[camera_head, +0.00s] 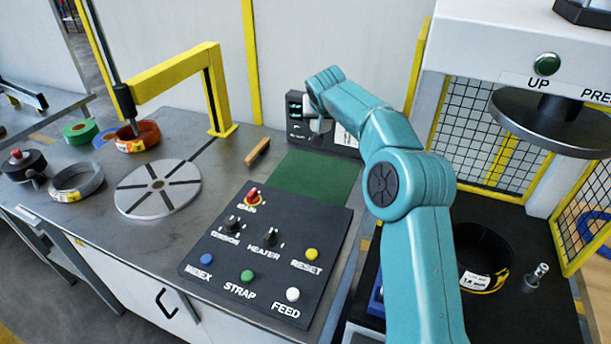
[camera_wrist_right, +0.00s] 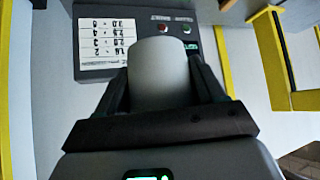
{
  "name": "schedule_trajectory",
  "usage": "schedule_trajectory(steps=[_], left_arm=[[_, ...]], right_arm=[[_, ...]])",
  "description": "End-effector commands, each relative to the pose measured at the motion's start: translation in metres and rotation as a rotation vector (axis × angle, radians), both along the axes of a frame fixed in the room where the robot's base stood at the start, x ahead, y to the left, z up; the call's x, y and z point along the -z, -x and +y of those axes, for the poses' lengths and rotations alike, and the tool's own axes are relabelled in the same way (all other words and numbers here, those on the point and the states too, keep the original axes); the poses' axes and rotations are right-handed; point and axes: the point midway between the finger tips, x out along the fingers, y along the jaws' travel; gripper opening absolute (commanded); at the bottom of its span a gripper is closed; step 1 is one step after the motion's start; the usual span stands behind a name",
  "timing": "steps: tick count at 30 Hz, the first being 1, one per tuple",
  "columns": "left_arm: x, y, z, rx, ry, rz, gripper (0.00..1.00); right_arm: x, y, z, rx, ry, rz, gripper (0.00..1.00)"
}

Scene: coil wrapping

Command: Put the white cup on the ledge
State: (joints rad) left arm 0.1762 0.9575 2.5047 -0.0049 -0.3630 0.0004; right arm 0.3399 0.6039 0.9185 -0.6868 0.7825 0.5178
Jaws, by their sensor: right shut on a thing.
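My right gripper (camera_wrist_right: 160,88) is shut on the white cup (camera_wrist_right: 158,68), with a dark finger on each side of it in the right wrist view. In the head view my right arm reaches to the back of the bench, and the cup (camera_head: 320,126) shows small and partly hidden below the wrist. It is in front of a dark control box (camera_head: 296,112) with a white label. The gap between cup and box is hard to judge. I cannot make out for sure which surface is the ledge. My left gripper is not in view.
A green mat (camera_head: 310,174) lies clear below the hand. A button panel (camera_head: 268,250) stands in front of it. A yellow arm (camera_head: 180,72) rises over a round turntable (camera_head: 158,188) at left. Several coils lie further left. A press (camera_head: 545,120) stands at right.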

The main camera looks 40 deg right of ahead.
Motion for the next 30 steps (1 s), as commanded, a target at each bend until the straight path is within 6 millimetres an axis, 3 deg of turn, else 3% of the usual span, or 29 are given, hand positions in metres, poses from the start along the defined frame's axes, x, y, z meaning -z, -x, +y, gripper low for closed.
schedule_trajectory(steps=[5, 18, 30], left_arm=[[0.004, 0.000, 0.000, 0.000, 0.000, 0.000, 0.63], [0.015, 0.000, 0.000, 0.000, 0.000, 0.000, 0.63], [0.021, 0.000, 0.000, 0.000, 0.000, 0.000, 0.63]], right_arm=[[0.012, 0.003, -0.010, 0.004, -0.001, 0.003, 0.34], [0.133, 0.003, -0.009, 0.003, -0.001, 0.004, 0.34], [0.188, 0.002, -0.007, 0.001, -0.001, 0.002, 0.34]])
